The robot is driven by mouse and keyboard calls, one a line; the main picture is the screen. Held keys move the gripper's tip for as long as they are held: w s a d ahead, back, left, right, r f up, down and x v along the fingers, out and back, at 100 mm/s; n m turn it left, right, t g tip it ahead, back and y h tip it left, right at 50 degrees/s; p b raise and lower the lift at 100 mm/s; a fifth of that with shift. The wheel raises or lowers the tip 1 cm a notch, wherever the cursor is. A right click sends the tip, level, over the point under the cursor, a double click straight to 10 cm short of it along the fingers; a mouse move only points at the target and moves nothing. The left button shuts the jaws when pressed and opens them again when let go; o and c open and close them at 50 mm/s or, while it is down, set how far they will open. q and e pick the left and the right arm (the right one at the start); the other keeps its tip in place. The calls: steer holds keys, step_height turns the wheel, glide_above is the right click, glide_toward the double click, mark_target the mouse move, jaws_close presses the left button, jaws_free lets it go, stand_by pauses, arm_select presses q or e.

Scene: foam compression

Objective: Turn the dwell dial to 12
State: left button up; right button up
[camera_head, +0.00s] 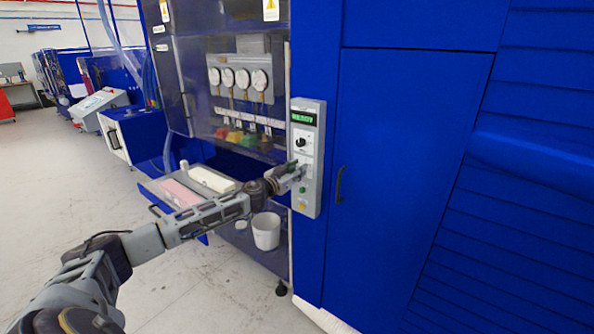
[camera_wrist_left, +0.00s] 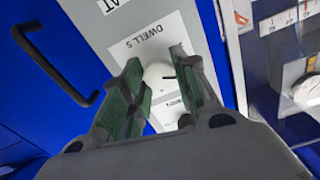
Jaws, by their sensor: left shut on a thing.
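The control panel (camera_head: 319,150) is a tall grey box on the front of the blue machine, with a lit green display (camera_head: 303,117) reading READY and a black knob (camera_head: 300,142) below it. My left gripper (camera_head: 301,172) is at the panel's middle, below that knob, and covers the dwell dial in the head view. In the left wrist view the dwell dial (camera_wrist_left: 158,75) is a round white knob beside a DWELL S label (camera_wrist_left: 146,42). My left gripper (camera_wrist_left: 157,66) has its green-padded fingers on either side of it, shut on it. The dial's setting is not readable. My right gripper is out of view.
A blue door with a black handle (camera_head: 340,185) is right of the panel. Left are gauges (camera_head: 242,78) behind a clear window and a tray (camera_head: 152,188) with pink and white blocks. A white bucket (camera_head: 266,232) stands below my forearm. Open floor lies left.

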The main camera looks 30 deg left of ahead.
arm_select(q)
steer(key=shift+f+m+p, duration=0.15)
steer(key=shift+m+p, duration=1.25)
steer(key=shift+m, duration=7.45)
steer(key=shift+f+m+p, duration=0.15)
steer(key=shift+m+p, duration=1.2)
steer(key=shift+m, duration=7.5)
